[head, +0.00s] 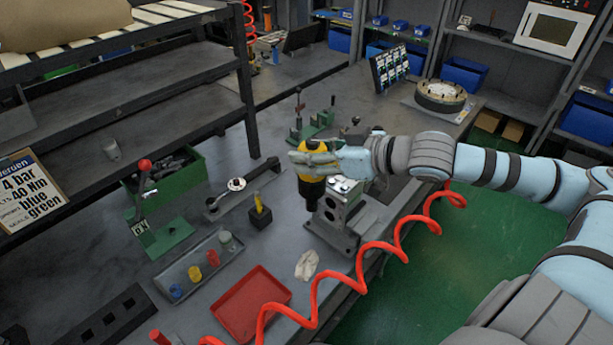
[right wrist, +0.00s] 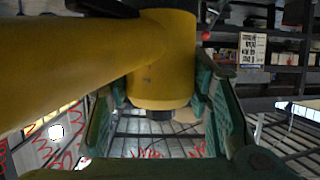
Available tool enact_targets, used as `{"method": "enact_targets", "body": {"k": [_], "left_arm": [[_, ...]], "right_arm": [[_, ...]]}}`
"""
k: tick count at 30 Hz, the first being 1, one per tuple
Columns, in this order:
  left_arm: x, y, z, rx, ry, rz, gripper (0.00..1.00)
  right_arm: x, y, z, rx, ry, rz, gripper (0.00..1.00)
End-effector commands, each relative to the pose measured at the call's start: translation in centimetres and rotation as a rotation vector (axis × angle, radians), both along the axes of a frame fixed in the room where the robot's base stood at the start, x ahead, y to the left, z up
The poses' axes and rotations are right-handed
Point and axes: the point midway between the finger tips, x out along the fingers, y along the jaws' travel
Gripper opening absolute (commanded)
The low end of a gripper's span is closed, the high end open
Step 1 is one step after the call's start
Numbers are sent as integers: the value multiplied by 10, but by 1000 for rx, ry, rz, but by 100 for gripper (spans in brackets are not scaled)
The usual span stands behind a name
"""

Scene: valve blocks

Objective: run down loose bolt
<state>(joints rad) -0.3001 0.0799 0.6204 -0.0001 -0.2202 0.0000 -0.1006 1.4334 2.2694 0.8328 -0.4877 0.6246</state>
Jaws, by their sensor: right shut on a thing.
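My right gripper (head: 318,160) is shut on a yellow and black power driver (head: 312,188), holding it with its black nose pointing down. The driver's yellow body (right wrist: 160,75) fills much of the right wrist view, between the green-grey fingers. In the head view the nose is beside or in front of a grey metal valve block (head: 341,208) on a dark base plate; I cannot tell whether it touches. The loose bolt cannot be made out. My left gripper is not in view.
A red tray (head: 251,303), a white cloth (head: 306,265), a grey tray (head: 193,272) with coloured pots and a torque wrench (head: 236,185) lie on the bench. A red coiled hose (head: 385,247) crosses the front edge. A sign (head: 31,190) stands left.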

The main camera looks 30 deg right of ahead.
Motion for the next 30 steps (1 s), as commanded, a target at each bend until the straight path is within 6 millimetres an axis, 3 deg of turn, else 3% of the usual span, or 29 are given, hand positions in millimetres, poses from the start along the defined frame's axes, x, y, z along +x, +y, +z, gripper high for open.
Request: {"method": "enact_targets", "body": {"k": [6,13,30], "left_arm": [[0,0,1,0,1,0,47],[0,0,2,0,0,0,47],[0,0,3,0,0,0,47]], "right_arm": [[12,-22,36,8,-8,-140,1],[17,-47,63,8,-15,-277,1],[14,-101,133,6,-11,-588,1]]}}
